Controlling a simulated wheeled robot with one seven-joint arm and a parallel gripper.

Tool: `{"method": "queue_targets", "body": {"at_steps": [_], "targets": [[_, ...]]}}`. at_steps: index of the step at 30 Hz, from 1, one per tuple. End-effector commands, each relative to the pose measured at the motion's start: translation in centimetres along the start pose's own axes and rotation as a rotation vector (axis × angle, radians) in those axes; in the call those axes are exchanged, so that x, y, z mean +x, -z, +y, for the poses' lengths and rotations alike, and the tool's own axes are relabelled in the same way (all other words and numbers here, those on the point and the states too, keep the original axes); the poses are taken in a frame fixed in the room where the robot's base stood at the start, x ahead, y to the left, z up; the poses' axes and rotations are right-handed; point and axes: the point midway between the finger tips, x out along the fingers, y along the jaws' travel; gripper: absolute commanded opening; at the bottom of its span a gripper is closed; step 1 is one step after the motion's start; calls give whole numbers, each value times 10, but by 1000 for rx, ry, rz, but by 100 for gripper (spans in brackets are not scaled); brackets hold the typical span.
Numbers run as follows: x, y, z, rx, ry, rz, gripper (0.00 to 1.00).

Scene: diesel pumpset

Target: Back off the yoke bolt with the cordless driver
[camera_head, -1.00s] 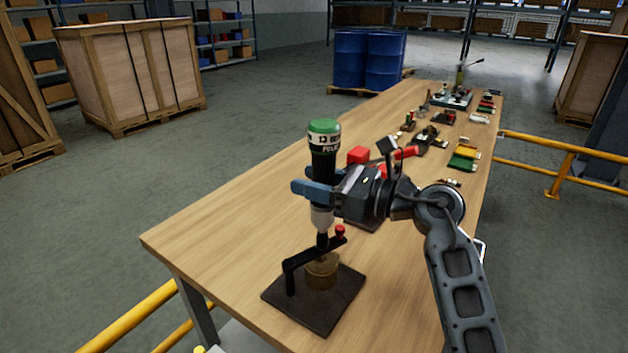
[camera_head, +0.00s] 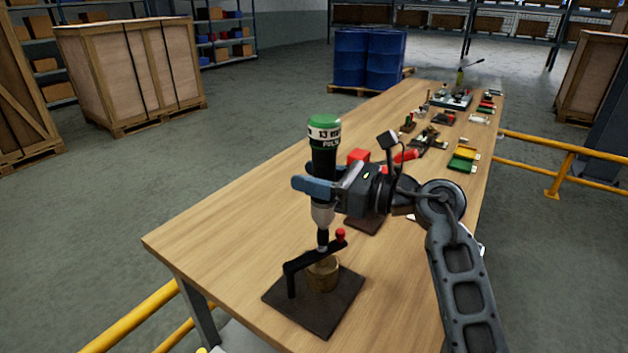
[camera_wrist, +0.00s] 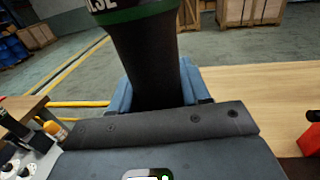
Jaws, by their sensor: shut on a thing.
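My gripper (camera_head: 320,187) is shut on the cordless driver (camera_head: 323,150), which has a black body and a green cap and stands upright with its nose down. The driver's dark body also fills the upper middle of the wrist view (camera_wrist: 145,62). Below its tip is a black yoke (camera_head: 305,261) arching over a brass cylinder (camera_head: 323,277) on a dark square plate (camera_head: 332,318). The driver's tip sits over the yoke's bar; the yoke bolt is hidden or too small to make out, and I cannot tell whether the tip touches it. A red knob (camera_head: 340,233) stands at the yoke's right end.
The wooden table (camera_head: 235,215) is clear to the left of the yoke. A red block (camera_head: 358,156) and a second dark plate (camera_head: 364,222) lie behind my gripper. Several small parts stand farther back. Yellow rails (camera_head: 545,143) flank the table.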

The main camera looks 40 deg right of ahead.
Motion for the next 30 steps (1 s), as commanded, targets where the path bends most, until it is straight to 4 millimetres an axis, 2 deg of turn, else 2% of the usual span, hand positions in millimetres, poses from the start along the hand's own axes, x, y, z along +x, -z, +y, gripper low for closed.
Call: {"method": "queue_targets", "body": {"at_steps": [1,15,26,30], "targets": [[0,-7,0,-3,0,-4,0],[0,-33,1,-3,-1,-7,0],[0,-35,1,-2,-1,-7,0],[5,-29,4,-1,-6,-7,0]]}}
